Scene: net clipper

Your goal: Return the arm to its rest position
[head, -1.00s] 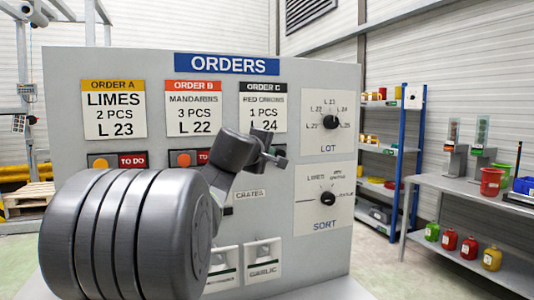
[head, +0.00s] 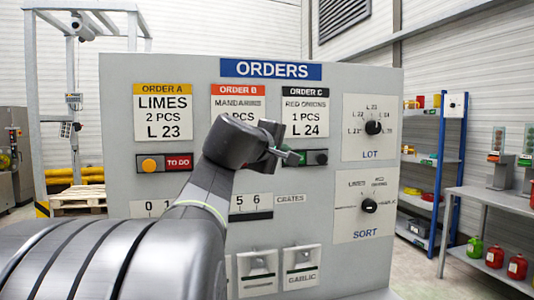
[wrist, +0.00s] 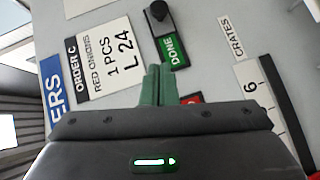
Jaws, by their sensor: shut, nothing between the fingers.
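My gripper (head: 284,156) is in front of the orders board (head: 372,87), near the lower left of the Order C card (head: 305,108). Its green fingers (wrist: 158,86) are together and empty in the wrist view. Beyond the fingertips, the Order C switch shows a green DONE label (wrist: 173,50) and a black knob (wrist: 159,14). The same knob shows in the head view (head: 320,157). I cannot tell whether the fingers touch the board. My arm is stretched from the lower left and hides the Order B switch.
Order A's switch shows an orange knob (head: 150,164) and a red TO DO label (head: 179,162). The LOT dial (head: 373,127) and SORT dial (head: 369,205) are to the right. A shelf rack (head: 448,150) and a grey table (head: 490,203) stand farther right.

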